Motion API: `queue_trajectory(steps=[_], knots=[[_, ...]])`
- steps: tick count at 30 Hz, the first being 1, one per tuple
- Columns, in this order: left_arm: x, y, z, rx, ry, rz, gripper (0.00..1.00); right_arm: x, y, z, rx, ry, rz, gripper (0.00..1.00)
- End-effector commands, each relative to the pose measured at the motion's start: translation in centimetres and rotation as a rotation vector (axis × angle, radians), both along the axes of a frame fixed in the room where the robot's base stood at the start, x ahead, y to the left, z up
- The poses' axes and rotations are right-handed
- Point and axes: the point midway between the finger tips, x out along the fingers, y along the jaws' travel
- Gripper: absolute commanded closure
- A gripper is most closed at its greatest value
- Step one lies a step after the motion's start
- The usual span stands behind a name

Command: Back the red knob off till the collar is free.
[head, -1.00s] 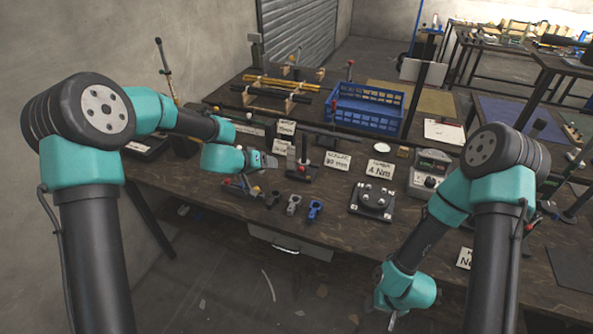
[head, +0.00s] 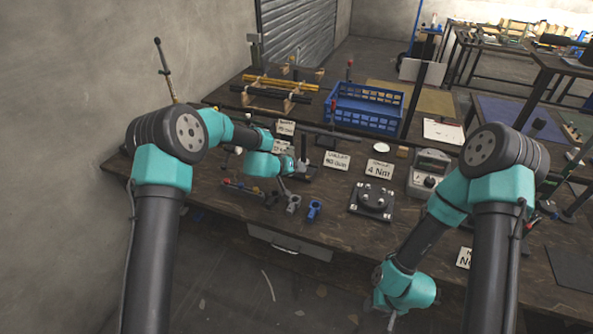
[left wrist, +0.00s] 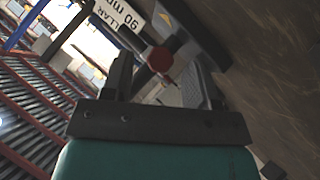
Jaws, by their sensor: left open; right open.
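The red knob (left wrist: 160,59) shows in the left wrist view, between the two fingers of my left gripper (left wrist: 162,72). The fingers stand apart, with a visible gap to the knob. In the head view my left gripper (head: 300,170) is at the small stand with a dark post (head: 303,146), and it hides the knob there. I cannot tell which part is the collar on this stand. My right gripper (head: 388,314) is low at the front, beyond the table edge, far from the stand; its fingers are small in view.
Black, grey and blue clamp-like parts (head: 314,209) lie in front of the stand. A card reading 90 mm (head: 336,160) stands behind, also in the left wrist view (left wrist: 120,16). A round-topped fixture (head: 372,200), a meter (head: 429,173) and a blue crate (head: 365,112) are to the right.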

Motion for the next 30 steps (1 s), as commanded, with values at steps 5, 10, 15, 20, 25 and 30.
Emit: queue_trajectory(steps=[5,10,15,20,25,30], knots=[[0.56,-0.62,-0.61,0.001,0.0,0.001,0.46,0.0,0.0,0.0,0.0,0.0,0.0,0.57],[0.6,-0.66,-0.64,0.0,0.001,0.001,0.46,0.0,0.0,0.0,0.0,0.0,0.0,0.57],[0.59,-0.66,-0.64,0.0,0.001,0.001,0.52,0.0,0.0,0.0,0.0,0.0,0.0,0.57],[0.58,-0.66,-0.63,0.0,0.0,0.0,0.67,0.0,0.0,0.0,0.0,0.0,0.0,0.57],[0.58,-0.66,-0.63,0.0,0.0,0.0,0.83,0.0,0.0,0.0,0.0,0.0,0.0,0.57],[0.58,-0.66,-0.63,-0.001,0.001,0.001,0.95,0.0,0.0,0.0,0.0,0.0,0.0,0.57]])
